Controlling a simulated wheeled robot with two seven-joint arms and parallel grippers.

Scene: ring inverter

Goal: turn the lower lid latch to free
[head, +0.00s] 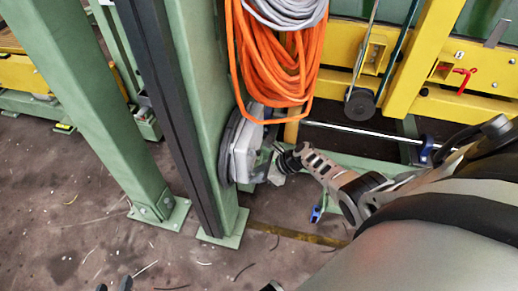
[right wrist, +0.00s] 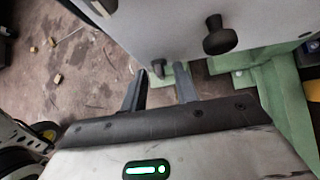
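The grey inverter box (head: 243,150) is mounted on the green column. Its pale face (right wrist: 165,28) fills the top of the right wrist view. A small dark latch (right wrist: 158,68) stands at the face's lower edge; I take it for the lower lid latch. My right gripper (head: 280,168) is at the box's right side. In the right wrist view its two fingers (right wrist: 160,88) are apart, with the latch showing between their tips; I cannot tell whether they touch it. My left gripper (head: 113,286) shows only two dark, separated tips at the bottom edge.
A larger black knob (right wrist: 219,36) sticks out right of the latch. An orange cable coil (head: 265,65) hangs just above the box. Green posts (head: 100,110) stand left, yellow framework (head: 415,60) right. The littered floor (head: 70,220) is open at lower left.

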